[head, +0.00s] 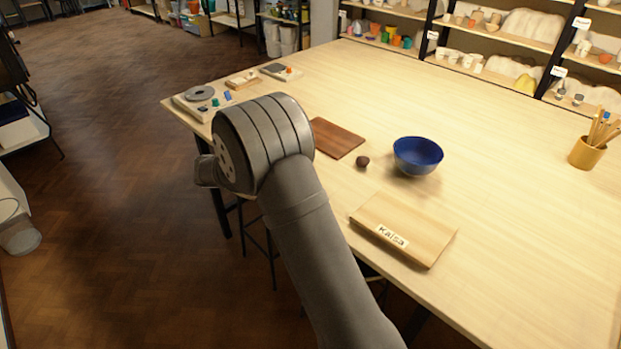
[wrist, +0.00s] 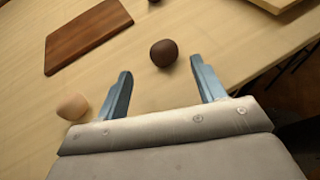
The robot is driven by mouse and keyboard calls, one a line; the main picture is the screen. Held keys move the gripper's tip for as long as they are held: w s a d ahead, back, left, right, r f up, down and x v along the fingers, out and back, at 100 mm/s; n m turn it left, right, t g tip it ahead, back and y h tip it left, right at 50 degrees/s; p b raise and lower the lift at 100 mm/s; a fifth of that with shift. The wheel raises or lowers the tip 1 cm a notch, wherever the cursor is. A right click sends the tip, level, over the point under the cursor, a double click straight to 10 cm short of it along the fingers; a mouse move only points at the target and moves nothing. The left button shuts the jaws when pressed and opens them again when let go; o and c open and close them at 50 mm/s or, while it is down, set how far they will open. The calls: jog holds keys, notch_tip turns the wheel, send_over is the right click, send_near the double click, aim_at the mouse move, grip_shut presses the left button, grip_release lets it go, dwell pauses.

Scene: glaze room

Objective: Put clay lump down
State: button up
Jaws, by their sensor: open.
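A dark brown lump (head: 362,162) rests on the pale wooden table, between a reddish-brown board and a blue bowl. In the wrist view the dark lump (wrist: 164,53) lies just beyond the fingertips, roughly in line with the gap between them. A smaller light tan lump (wrist: 72,106) lies on the table to the left of the left finger; in the head view it does not show. My gripper (wrist: 162,70) is open, with nothing between its fingers. In the head view my arm hides the gripper.
The reddish-brown board (head: 337,138) lies flat, and also shows in the wrist view (wrist: 88,36). The blue bowl (head: 418,156) stands right of the dark lump. A pale board labelled "Kaisa" (head: 405,228) lies near the front edge. A pencil cup (head: 587,153) stands far right. The table's right side is mostly clear.

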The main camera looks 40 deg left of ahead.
jog(key=shift+d+x, duration=0.2)
jog(key=shift+x, duration=2.8)
jog(key=shift+s, duration=0.1)
jog(key=c, duration=1.1)
jog(key=shift+c, duration=0.2)
jog(key=shift+r, duration=0.5)
notch_tip(320, 180, up, 3)
jog(key=shift+f, duration=0.1)
jog(key=w+d+r, duration=0.5)
jog(key=d+r, duration=0.2)
jog(key=d, duration=0.3)
jog(key=shift+d, duration=0.35)
